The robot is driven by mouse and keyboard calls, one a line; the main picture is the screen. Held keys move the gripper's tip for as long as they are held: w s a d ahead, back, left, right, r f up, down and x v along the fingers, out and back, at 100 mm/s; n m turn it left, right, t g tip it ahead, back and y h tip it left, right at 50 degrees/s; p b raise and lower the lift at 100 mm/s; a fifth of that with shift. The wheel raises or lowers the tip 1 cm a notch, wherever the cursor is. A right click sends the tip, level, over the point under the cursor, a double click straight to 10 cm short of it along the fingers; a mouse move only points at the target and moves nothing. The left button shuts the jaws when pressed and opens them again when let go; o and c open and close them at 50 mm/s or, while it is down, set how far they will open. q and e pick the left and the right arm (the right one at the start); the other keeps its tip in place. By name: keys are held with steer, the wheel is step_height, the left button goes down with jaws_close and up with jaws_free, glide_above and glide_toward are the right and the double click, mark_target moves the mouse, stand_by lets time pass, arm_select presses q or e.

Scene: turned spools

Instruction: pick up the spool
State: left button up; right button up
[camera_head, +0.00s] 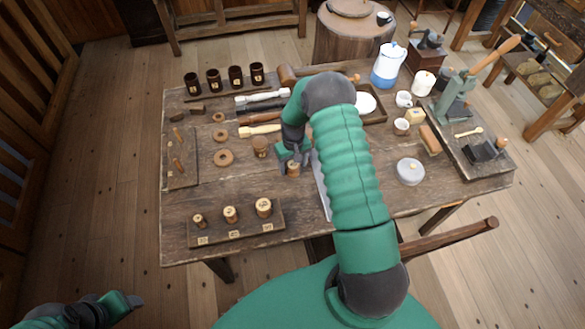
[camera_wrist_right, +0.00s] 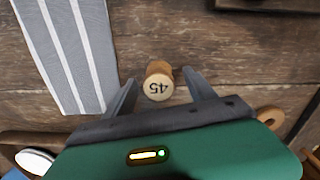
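A small wooden spool (camera_head: 293,169) stands on the table by my right gripper (camera_head: 287,158). In the right wrist view the spool (camera_wrist_right: 158,84) shows a pale round end marked 45. The right gripper's two fingers (camera_wrist_right: 161,80) are apart, one on each side of the spool, with gaps between. Another wooden spool (camera_head: 260,147) stands to the left of the gripper in the head view. Three spools (camera_head: 230,214) of different sizes stand on a labelled board at the table's front left. My left gripper (camera_head: 127,302) is off the table at the lower left, its fingers unclear.
A grey striped cloth (camera_wrist_right: 65,50) lies beside the spool, partly hidden by my arm in the head view. Wooden rings (camera_head: 223,158), pale turned tools (camera_head: 262,96) and dark cups (camera_head: 235,76) are around it.

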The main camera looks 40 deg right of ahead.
steer(key=shift+s+d, duration=0.1)
steer(key=shift+d, duration=0.15)
steer(key=c, duration=0.7)
steer(key=shift+a, duration=0.25)
steer(key=c, duration=0.6)
